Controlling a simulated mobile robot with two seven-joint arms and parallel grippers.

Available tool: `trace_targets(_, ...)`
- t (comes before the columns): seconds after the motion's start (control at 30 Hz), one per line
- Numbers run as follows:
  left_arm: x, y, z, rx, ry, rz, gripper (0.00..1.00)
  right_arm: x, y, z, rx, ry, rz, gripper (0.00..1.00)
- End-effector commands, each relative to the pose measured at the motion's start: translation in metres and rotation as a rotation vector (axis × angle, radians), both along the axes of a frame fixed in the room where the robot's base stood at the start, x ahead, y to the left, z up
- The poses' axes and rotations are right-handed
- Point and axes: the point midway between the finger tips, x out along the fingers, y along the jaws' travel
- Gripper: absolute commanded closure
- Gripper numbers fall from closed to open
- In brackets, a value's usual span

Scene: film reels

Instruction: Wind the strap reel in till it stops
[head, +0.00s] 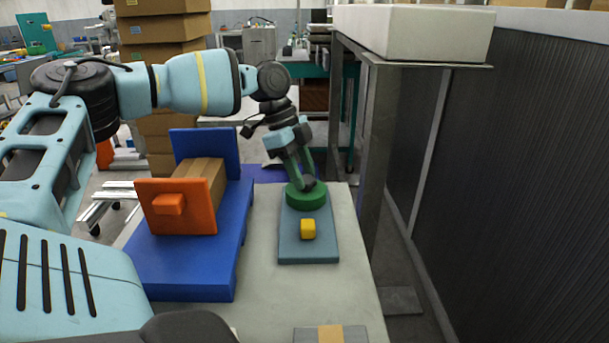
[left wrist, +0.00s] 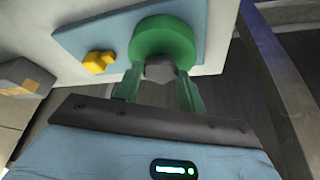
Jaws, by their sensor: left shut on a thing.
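The strap reel is a round green drum (head: 305,199) at the far end of a blue-grey base plate (head: 308,253) on the table. A dark grey knob (head: 308,182) stands on top of the drum. A yellow block (head: 308,229) sits on the plate in front of the reel. My left gripper (head: 305,177) comes down from above, its two fingers around the knob and shut on it. The left wrist view shows the fingers on both sides of the knob (left wrist: 160,67), with the green drum (left wrist: 163,38) behind it. No strap is visible. My right gripper is not in view.
Left of the plate is a blue fixture (head: 190,265) with an orange end plate (head: 180,218) and a cardboard box (head: 203,180). A grey box with a tan stripe (head: 331,335) lies at the front. A metal-legged stand (head: 375,150) rises at right. Pale tabletop (head: 270,300) is bare between.

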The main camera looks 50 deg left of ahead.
Motion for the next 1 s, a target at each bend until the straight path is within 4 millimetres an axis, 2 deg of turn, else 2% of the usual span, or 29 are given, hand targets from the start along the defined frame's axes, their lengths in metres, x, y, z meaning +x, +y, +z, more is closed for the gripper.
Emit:
trace_targets(0.03, 0.002, 0.001, -0.003, 0.001, -0.001, -0.042, 0.83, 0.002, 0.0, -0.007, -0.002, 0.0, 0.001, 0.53)
trace_targets(0.2, 0.003, 0.001, -0.003, 0.002, -0.001, -0.194, 0.83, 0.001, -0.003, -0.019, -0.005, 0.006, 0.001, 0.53)
trace_targets(0.5, 0.005, 0.001, -0.001, 0.004, -0.003, -0.397, 0.83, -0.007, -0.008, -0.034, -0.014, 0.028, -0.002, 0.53)
trace_targets(1.0, 0.005, 0.001, 0.001, 0.004, -0.004, -0.511, 0.83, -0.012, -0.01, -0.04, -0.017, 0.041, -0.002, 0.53)
